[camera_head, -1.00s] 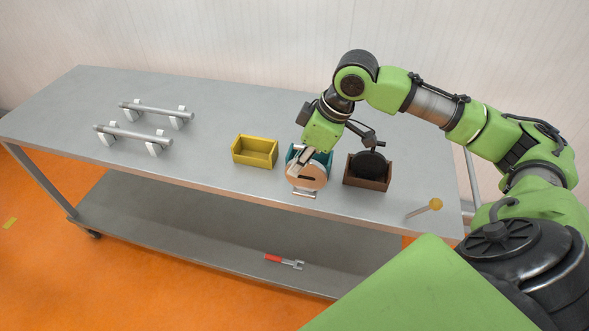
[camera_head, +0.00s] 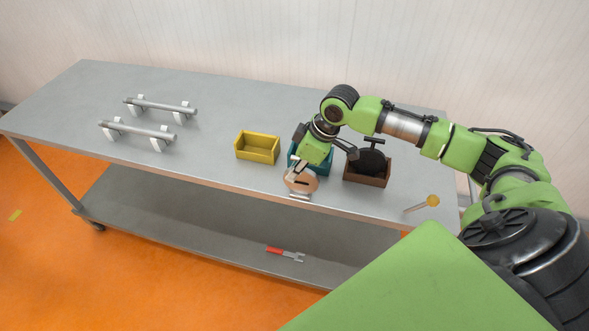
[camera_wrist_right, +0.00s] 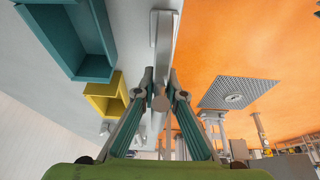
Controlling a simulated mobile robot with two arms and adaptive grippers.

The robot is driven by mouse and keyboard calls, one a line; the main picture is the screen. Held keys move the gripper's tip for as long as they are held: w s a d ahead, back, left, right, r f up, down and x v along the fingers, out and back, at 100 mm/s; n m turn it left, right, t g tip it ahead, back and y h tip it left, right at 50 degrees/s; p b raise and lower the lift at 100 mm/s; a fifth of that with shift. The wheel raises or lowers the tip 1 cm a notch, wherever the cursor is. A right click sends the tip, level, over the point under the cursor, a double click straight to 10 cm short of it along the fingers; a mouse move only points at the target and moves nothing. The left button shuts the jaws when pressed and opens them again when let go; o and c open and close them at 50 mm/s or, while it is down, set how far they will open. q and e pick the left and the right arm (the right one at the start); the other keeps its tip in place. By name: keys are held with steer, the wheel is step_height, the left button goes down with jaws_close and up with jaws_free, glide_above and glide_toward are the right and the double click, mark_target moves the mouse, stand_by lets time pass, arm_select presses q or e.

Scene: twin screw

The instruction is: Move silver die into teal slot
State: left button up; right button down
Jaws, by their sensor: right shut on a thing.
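The silver die (camera_head: 303,184) is a round metal disc with a dark slot, tinted pinkish-copper in the head view. My right gripper (camera_head: 295,171) is shut on it, in front and left of the teal slot (camera_head: 324,168), near the table's front edge. The teal slot is an open box, partly hidden by my wrist. In the wrist view the fingers (camera_wrist_right: 160,96) close around a grey rod-like part, and the teal box (camera_wrist_right: 66,38) is at upper left. I cannot tell the die's height above the table. My left gripper is not in view.
An empty yellow box (camera_head: 258,154) stands left of the teal one. A brown box (camera_head: 366,181) holding a black die (camera_head: 371,160) stands right. A yellow-headed pin (camera_head: 432,201) lies at right. Two bars on white holders (camera_head: 158,107) stand far left; clear table lies between.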

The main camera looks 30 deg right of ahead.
steer(key=c, duration=2.1)
jaws_free()
steer(key=shift+r, duration=0.35)
steer(key=b+v, duration=0.1)
steer(key=v, duration=1)
steer(key=shift+s+r+b, duration=0.2)
steer(key=shift+b, duration=0.2)
